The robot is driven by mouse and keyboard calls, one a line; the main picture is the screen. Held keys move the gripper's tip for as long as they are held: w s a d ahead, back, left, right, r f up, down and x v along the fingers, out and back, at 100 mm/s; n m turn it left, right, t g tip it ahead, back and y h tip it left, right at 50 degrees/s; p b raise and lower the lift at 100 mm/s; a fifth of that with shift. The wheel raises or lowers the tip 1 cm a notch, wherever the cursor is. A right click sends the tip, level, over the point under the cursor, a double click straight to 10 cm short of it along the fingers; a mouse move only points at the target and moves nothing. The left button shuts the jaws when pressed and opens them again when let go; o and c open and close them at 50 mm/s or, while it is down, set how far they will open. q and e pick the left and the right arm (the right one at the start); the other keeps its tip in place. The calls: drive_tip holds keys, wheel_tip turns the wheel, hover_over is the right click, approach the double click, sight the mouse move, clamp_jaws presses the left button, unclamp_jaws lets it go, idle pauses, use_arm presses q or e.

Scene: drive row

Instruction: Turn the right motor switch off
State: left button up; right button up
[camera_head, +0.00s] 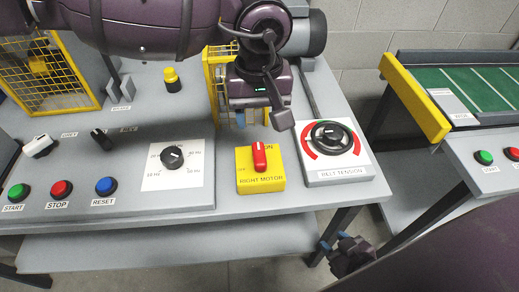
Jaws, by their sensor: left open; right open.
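The right motor switch is a yellow box (260,180) labelled RIGHT MOTOR on the grey bench. Its red handle (260,157) stands upright, toward the ON label at the top; the OFF label is to the left. My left gripper (243,119) is open and hangs just behind the switch, apart from the handle. Its fingers are partly hidden by its own body. My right gripper (335,243) is open and empty, low in front of the bench's right front corner, away from the switch.
A belt tension dial (328,136) is close right of the switch, a speed dial (172,158) to its left. START (18,192), STOP (61,189) and RESET (105,186) buttons line the front left. A yellow cage (215,75) stands behind. A conveyor (470,85) is at right.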

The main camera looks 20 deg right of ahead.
sight(259, 152)
use_arm(q)
wheel_tip(259, 152, down, 9)
drive_tip(key=shift+r+b, duration=0.1)
drive_tip(key=shift+b, duration=0.5)
drive_tip(key=shift+f, duration=0.95)
drive_tip(key=shift+c, duration=0.3)
